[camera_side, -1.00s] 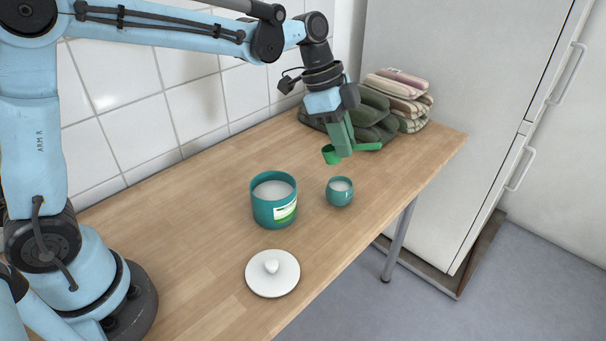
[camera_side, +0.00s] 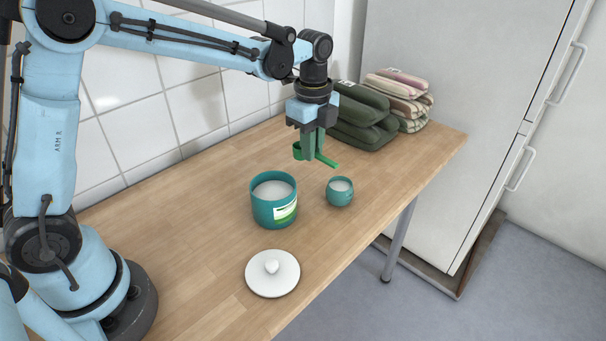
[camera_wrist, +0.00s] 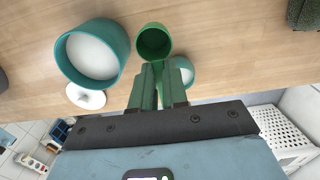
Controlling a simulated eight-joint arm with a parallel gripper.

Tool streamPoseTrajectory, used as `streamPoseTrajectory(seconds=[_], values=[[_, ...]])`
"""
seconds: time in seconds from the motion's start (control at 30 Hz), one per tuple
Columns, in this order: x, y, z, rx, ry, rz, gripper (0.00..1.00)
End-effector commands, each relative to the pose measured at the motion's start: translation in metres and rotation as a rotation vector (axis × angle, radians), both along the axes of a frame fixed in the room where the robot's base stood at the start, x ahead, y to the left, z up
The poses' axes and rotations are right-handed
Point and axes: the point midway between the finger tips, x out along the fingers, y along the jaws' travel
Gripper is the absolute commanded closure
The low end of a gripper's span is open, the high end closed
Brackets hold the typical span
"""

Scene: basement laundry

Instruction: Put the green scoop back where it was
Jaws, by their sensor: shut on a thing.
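The green scoop (camera_side: 328,162) is held in the air between the fingers of my gripper (camera_side: 312,155), which is shut on it. Its green bowl (camera_wrist: 153,41) shows just beyond the fingertips in the wrist view; the bowl's inside looks empty. A large teal tub (camera_side: 273,212) stands open on the table, filled with white powder, with a green and white label. A small teal cup (camera_side: 340,196) with white content stands to its right. My gripper is above and behind these two, apart from both. The tub also shows at left in the wrist view (camera_wrist: 122,62).
A white round lid with a knob (camera_side: 270,282) lies on the wooden table (camera_side: 190,245) in front of the tub. Folded dark green and striped cloths (camera_side: 365,115) are stacked at the back right. A tiled wall (camera_side: 195,105) runs behind.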

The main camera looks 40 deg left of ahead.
Motion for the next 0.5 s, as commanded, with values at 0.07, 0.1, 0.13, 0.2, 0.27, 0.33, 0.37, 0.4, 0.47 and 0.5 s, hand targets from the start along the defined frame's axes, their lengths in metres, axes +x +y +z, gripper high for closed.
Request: streamPoseTrajectory(seconds=[0.07, 0.1, 0.13, 0.2, 0.27, 0.33, 0.37, 0.4, 0.47, 0.5], values=[[0.004, 0.005, -0.004, 0.000, 0.000, 0.001, 1.00], [0.004, 0.006, -0.005, 0.000, 0.000, 0.000, 1.00], [0.005, 0.007, -0.006, 0.000, 0.000, 0.000, 1.00], [0.005, 0.007, -0.013, 0.000, 0.000, -0.001, 1.00], [0.005, 0.007, -0.022, 0.000, 0.000, -0.001, 1.00], [0.005, 0.007, -0.032, 0.000, 0.000, -0.001, 1.00], [0.005, 0.007, -0.035, 0.000, 0.000, 0.000, 1.00], [0.005, 0.007, -0.040, 0.000, 0.000, 0.000, 1.00], [0.005, 0.006, -0.044, 0.000, 0.000, 0.000, 1.00], [0.005, 0.006, -0.045, 0.000, 0.000, 0.000, 1.00]])
